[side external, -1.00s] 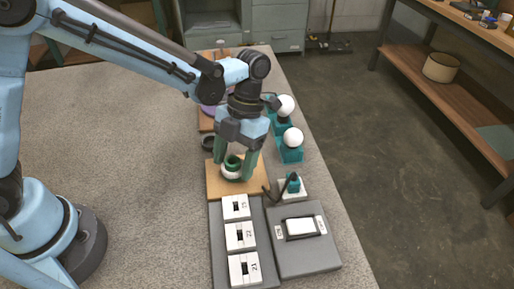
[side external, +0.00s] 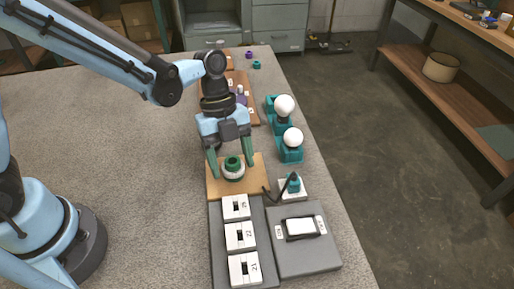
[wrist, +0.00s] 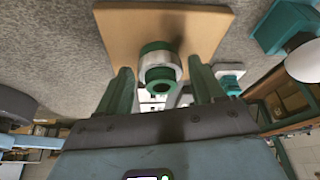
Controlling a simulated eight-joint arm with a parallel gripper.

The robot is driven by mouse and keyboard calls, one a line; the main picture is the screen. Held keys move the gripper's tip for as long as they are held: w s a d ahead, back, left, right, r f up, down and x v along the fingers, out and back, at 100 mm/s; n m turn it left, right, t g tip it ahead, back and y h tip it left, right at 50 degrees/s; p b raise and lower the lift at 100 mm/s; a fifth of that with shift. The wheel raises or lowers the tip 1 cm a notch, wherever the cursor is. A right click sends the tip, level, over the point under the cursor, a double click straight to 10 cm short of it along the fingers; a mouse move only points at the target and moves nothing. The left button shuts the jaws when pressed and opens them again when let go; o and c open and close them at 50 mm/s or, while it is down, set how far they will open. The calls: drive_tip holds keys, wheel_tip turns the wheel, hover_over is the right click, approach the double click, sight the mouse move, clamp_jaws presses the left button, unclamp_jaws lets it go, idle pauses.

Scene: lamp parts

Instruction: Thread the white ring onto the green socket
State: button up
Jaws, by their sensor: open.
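The green socket (side external: 233,161) stands upright on a wooden board. The white ring (side external: 234,174) sits around the socket, low on it in the side view. In the wrist view, the ring (wrist: 160,65) encircles the socket (wrist: 160,83), with green showing both above and below it. My gripper (side external: 230,163) is open, its green fingers on either side of the socket and ring. In the wrist view, my gripper (wrist: 161,88) shows clear gaps to both parts and holds nothing.
The wooden board (side external: 256,187) lies behind a grey panel with white switch blocks (side external: 240,236). A cabled teal part (side external: 294,184) stands close on the right. Two white bulbs (side external: 293,138) stand in teal holders farther back. Bare table (side external: 130,150) lies left of the board.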

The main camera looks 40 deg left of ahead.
drive_tip(key=shift+c, duration=0.2)
drive_tip(key=c, duration=1.1)
drive_tip(key=shift+o, duration=0.2)
drive_tip(key=m+g+y, duration=0.1)
drive_tip(key=m, duration=0.2)
drive_tip(key=shift+d+m, duration=0.15)
drive_tip(key=shift+m, duration=0.25)
drive_tip(key=m, duration=0.3)
drive_tip(key=shift+w+f+g+y, duration=0.1)
drive_tip(key=shift+g+y, duration=0.2)
drive_tip(key=shift+y, duration=0.1)
drive_tip(key=shift+m, duration=0.5)
drive_tip(key=o, duration=1.4)
drive_tip(key=shift+c, duration=0.2)
